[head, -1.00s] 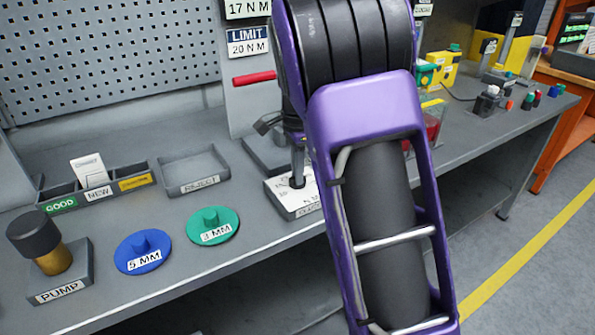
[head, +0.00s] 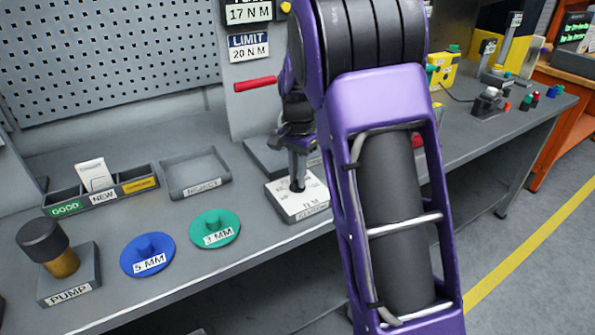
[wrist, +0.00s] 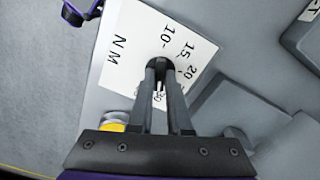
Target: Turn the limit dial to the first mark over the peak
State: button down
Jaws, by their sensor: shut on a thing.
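The limit dial's white plate (head: 310,208) sits on the bench near its front edge, partly behind my arm. The wrist view shows the plate (wrist: 118,60) with "N M" and scale numbers 10, 15, 20 and a partly hidden 30. My gripper (head: 298,184) points down at the plate's middle. In the wrist view, its fingers (wrist: 160,72) are shut on the small dark dial knob (wrist: 158,63). A short white line shows between the fingers; the rest of the knob is hidden. The limit readout (head: 249,46) says 20 N M. Above it, a readout (head: 248,13) with a cut-off label says 17 N M.
A red bar (head: 255,83) juts from the grey panel behind the dial. Left are a reject tray (head: 196,173), a green 3 MM disc (head: 214,229), a blue 5 MM disc (head: 147,255), a pump (head: 68,285) and a sorting tray (head: 117,196).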

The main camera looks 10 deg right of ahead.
jog(key=n+p, duration=0.1)
jog(key=n, duration=0.3)
jog(key=shift+r+n, duration=0.1)
jog(key=shift+n, duration=0.3)
jog(key=n+p, duration=0.1)
jog(key=n, duration=0.3)
jog(key=shift+n, duration=0.3)
jog(key=n+p, duration=0.1)
jog(key=n, duration=0.3)
jog(key=shift+n+p, duration=0.7)
jog(key=shift+n, duration=1.3)
jog(key=c, duration=0.9)
grip_release()
jog(key=shift+o, duration=0.2)
